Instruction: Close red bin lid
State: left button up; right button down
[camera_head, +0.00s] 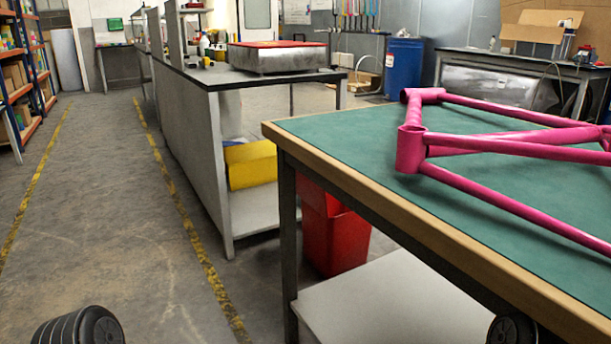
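The red bin (337,240) stands on the floor behind the near green-topped workbench (345,130), between it and the grey bench unit. The workbench's edge and leg hide part of the bin. A red slanted panel (314,196) shows at its upper left and looks like a raised lid, but I cannot tell its exact angle. Neither gripper shows. Only dark ribbed rounded parts, seemingly of my arms, show at the bottom left and bottom right.
A pink bicycle frame (480,145) lies on the green bench top. A yellow container (250,165) sits on the grey bench's lower shelf. A blue barrel (403,67) stands at the back. The floor aisle (100,190) with yellow lines on the left is clear.

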aim_at(314, 196)
jog(key=i, duration=0.2)
jog(key=i+j+z, duration=0.1)
jog(key=z, duration=0.85)
jog(key=i+j+z, duration=0.1)
jog(key=j+z, duration=0.25)
jog(key=j, duration=0.15)
jog(key=j+z, duration=0.35)
jog(key=j, duration=0.2)
jog(key=j+z, duration=0.35)
jog(key=j, duration=0.15)
jog(key=k+j, duration=0.1)
jog(key=j, duration=1.4)
